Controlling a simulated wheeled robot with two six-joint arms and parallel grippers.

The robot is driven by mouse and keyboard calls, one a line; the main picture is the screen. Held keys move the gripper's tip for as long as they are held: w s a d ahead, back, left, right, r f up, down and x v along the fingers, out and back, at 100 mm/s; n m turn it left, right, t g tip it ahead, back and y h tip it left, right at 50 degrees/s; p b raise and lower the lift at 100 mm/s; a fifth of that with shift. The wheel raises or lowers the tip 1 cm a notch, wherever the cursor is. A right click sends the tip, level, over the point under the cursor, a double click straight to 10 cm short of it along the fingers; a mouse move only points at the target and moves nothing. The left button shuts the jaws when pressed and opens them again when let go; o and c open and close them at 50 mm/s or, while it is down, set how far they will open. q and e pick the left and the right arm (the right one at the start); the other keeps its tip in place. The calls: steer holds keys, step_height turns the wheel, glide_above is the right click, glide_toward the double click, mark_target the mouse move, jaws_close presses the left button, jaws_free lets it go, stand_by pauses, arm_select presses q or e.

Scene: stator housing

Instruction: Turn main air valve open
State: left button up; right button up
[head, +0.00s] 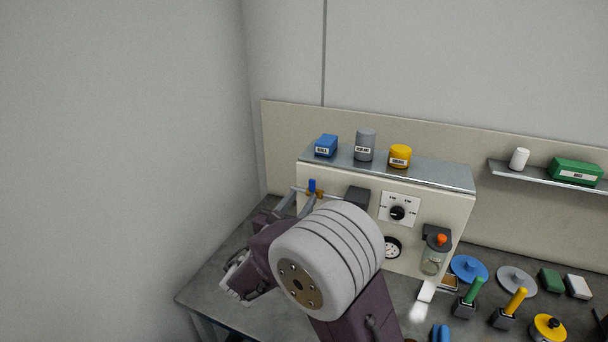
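The air valve (312,187) is on the left part of the cream panel box, with a blue handle standing upright above a brass-coloured body on a thin pipe. The handle stands crosswise to the pipe. My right gripper (296,202) is just left of and below the valve, its two grey fingers spread apart with nothing seen between them. I cannot tell whether a finger touches the valve or pipe. My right arm's large pale joint hides the lower left of the panel. My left gripper is not in view.
The panel box (456,212) carries a dial (398,211), a gauge (393,246) and a filter unit (434,250). Blue, grey and yellow containers stand on top. Several tools and discs crowd the bench (215,274) at right. A wall closes the left side.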

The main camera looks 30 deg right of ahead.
mark_target(311, 185)
steer(key=p+x, duration=0.1)
steer(key=x, duration=0.3)
steer(key=p+x, duration=0.1)
steer(key=x, duration=0.3)
steer(key=shift+w+a+f+p, duration=0.1)
steer(key=shift+w+p, duration=0.25)
steer(key=shift+p, duration=0.05)
steer(key=shift+w+d, duration=0.15)
steer(key=shift+d, duration=0.15)
steer(key=shift+s+d, duration=0.2)
steer(key=shift+w+a, duration=0.1)
steer(key=c, duration=0.3)
steer(key=shift+w, duration=0.1)
steer(key=c, duration=0.5)
jaws_close()
